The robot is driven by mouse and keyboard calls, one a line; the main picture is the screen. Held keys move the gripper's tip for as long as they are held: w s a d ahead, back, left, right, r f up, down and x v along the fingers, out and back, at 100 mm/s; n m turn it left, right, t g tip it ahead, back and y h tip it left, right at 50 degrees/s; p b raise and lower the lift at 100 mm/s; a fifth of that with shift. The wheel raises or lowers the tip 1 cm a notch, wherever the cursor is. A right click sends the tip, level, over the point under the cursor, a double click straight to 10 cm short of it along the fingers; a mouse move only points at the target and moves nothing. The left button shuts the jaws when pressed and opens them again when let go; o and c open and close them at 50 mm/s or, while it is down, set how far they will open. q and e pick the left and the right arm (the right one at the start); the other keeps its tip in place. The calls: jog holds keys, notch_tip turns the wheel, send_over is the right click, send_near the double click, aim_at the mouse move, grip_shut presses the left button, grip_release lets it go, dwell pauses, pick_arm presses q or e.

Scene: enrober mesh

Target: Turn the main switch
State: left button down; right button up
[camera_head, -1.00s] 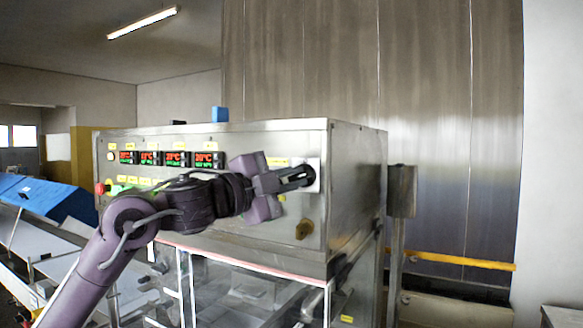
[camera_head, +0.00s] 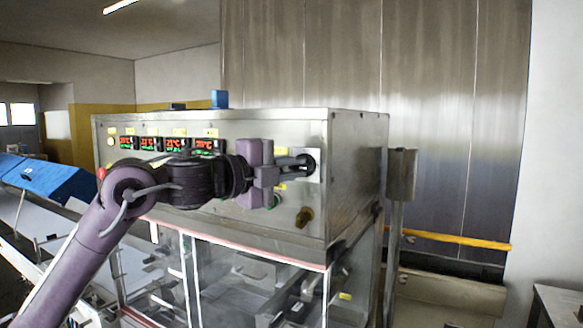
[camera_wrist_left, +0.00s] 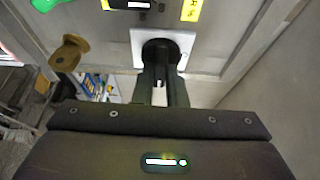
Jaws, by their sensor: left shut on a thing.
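The main switch (camera_head: 308,164) is a black round knob on a pale square plate, near the right end of the machine's front panel. In the left wrist view the black switch (camera_wrist_left: 160,50) sits on its white plate (camera_wrist_left: 186,38), straight ahead of the fingers. My left gripper (camera_head: 300,164) reaches it from the left and is shut on the switch knob. In the left wrist view the two dark fingers (camera_wrist_left: 161,82) meet the knob, and they hide part of it. My right gripper is not in view.
The steel machine cabinet (camera_head: 355,170) carries temperature displays (camera_head: 172,145) on its panel. A brass-coloured knob (camera_head: 304,217) sits below the switch and shows in the left wrist view (camera_wrist_left: 69,53). A green button (camera_wrist_left: 44,4) is nearby. A grey post (camera_head: 401,176) stands right of the cabinet.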

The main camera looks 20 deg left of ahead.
pick_arm(q)
jog(key=c, duration=1.5)
grip_release()
jog(key=shift+o, duration=0.2)
jog(key=shift+s+a+f, duration=0.1)
jog(key=shift+s, duration=0.1)
jog(key=b+v, duration=0.4)
jog(key=v, duration=0.3)
jog(key=shift+s, duration=0.2)
